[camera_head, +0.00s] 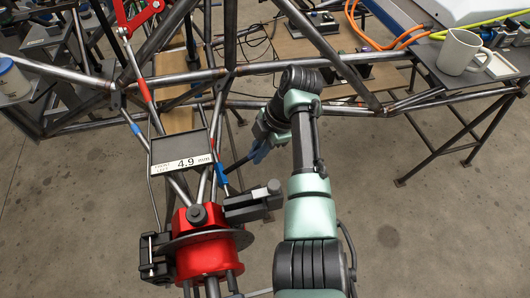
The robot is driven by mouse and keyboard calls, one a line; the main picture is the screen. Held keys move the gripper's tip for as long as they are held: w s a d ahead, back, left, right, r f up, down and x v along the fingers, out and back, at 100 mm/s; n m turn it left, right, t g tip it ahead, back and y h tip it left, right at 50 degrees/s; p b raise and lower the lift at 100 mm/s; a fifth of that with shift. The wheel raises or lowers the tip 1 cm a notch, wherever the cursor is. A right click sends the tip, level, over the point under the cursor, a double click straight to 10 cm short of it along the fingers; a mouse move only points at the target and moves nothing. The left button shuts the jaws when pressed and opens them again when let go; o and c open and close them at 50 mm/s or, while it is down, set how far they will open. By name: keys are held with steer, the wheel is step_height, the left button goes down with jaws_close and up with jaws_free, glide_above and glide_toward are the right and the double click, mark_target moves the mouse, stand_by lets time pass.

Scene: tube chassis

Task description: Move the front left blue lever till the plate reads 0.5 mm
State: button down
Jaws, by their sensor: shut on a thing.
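The plate (182,155) is a dark framed panel with a pale strip that reads 4.9 mm. The small words beside the number look like "front left". A blue part (221,174) sits on a tube just right of the plate, and a thin dark bar runs from it up and right to my gripper (257,154). I take the bar and blue part as the blue lever. My gripper is shut on the lever near a blue patch, right of the plate. The fingertips are small and partly hidden by my wrist.
Steel chassis tubes (180,80) cross the view. A red lever (138,15) is at the top. A white mug (459,52) stands on a bench at right. Bare floor lies lower right.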

steer(key=shift+d+f, duration=0.15)
steer(key=shift+f, duration=0.3)
steer(key=shift+w+d+y+b, duration=0.1)
steer(key=shift+y+b, duration=0.25)
steer(key=shift+y, duration=0.05)
steer(key=c, duration=0.8)
jaws_free()
steer(key=shift+r, duration=0.1)
steer(key=shift+c, duration=0.2)
steer(key=p+v, duration=0.1)
steer(key=v, duration=1.2)
steer(key=shift+w, duration=0.1)
